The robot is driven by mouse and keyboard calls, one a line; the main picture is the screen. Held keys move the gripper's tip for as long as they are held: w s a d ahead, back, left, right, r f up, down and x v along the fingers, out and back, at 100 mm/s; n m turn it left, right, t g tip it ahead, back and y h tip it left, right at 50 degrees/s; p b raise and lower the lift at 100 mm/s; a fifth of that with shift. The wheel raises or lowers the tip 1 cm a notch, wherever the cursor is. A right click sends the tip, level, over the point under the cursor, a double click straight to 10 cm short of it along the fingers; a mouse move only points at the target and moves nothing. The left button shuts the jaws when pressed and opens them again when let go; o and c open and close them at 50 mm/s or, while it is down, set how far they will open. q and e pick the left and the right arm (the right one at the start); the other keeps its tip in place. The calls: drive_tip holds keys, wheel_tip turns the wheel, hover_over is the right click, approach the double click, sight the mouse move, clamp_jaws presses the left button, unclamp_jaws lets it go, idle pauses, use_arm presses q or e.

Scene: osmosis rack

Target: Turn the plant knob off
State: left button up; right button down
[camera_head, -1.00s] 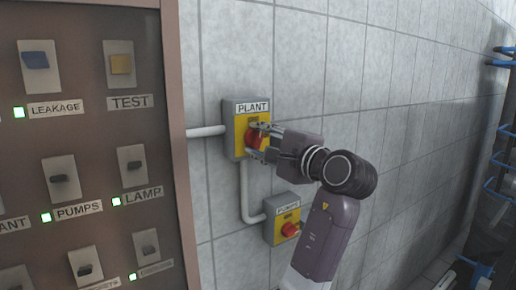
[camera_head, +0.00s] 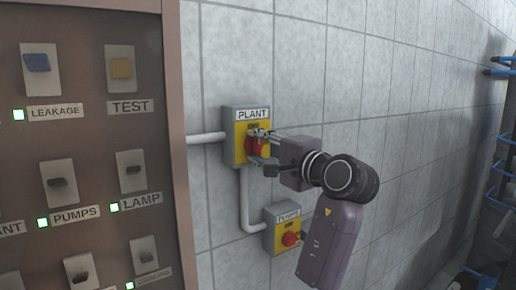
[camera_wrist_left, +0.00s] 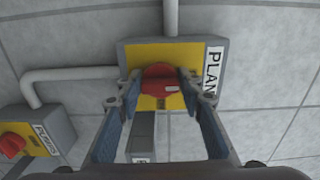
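The plant knob (camera_head: 256,147) is red and sits on a yellow-faced grey box (camera_head: 232,138) labelled PLANT on the tiled wall. In the left wrist view the knob (camera_wrist_left: 158,80) lies between the fingertips, with a small pale mark toward the label side. My left gripper (camera_head: 262,147) is at the knob, its fingers spread to either side of it and partly hiding it in the head view. In the left wrist view my left gripper (camera_wrist_left: 159,88) looks open; whether a fingertip touches the knob is unclear. My right gripper is not in view.
A pumps box (camera_head: 270,239) with a red knob sits lower right, close to my arm. A grey pipe (camera_head: 246,205) joins the boxes. A brown-framed switch panel (camera_head: 92,215) stands at left. A rack with blue parts (camera_head: 497,165) is at far right.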

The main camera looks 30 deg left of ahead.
use_arm(q)
drive_tip(key=o, duration=0.4)
drive_tip(key=v, duration=0.7)
drive_tip(key=shift+d, duration=0.25)
drive_tip(key=shift+s, duration=0.1)
